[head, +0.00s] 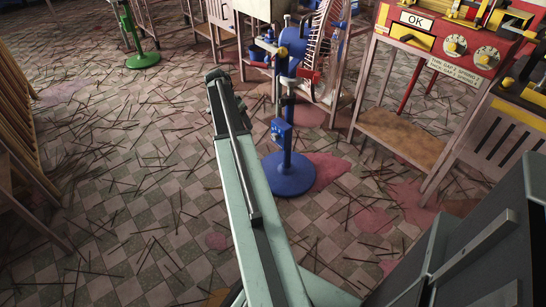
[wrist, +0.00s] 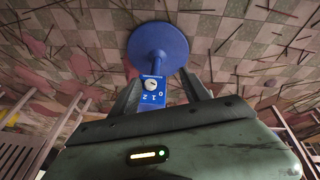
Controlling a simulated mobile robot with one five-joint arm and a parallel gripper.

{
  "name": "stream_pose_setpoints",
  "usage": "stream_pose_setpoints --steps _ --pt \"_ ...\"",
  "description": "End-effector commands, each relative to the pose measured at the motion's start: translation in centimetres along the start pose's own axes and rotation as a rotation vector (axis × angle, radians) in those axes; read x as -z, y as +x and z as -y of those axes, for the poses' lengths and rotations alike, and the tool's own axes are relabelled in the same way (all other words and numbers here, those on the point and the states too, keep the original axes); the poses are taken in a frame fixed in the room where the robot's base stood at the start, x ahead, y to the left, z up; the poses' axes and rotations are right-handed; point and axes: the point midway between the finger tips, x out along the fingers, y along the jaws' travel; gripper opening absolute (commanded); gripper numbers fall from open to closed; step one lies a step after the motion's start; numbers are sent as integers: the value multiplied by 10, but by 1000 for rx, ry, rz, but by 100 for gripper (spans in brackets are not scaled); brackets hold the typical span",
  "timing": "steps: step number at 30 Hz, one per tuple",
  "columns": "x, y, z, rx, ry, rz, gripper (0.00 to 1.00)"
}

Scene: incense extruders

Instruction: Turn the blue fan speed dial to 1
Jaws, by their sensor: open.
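The blue fan speed dial shows in the wrist view as a small pale round knob (wrist: 151,83) on a blue box (wrist: 152,98). The marks 0, 1 and 2 are on the box, and the picture appears upside down. The knob's pointer is too small to read. In the head view the blue box (head: 281,131) is on a post above a round blue base (head: 289,175). My gripper (wrist: 158,78) is open, with one dark finger on each side of the box in the wrist view. I cannot tell whether the fingers touch anything.
A red machine with an OK sign (head: 413,20) stands on a wooden table (head: 400,137) at the right. A green stand (head: 143,60) is at the back left. The checkered floor is strewn with thin sticks and reddish powder patches.

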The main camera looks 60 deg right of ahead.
Motion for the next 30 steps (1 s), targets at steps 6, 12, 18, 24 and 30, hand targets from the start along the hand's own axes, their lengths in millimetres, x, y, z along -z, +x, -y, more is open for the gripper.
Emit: stream_pose_setpoints --steps 6,12,18,24,30 --pt "66 91 -34 -54 226 -35 55" --pt "76 94 -43 -61 260 -40 55" --pt "74 109 -43 -61 257 -40 55" --pt "74 145 -44 -61 257 -39 55" --pt "76 172 -47 -61 257 -39 55"
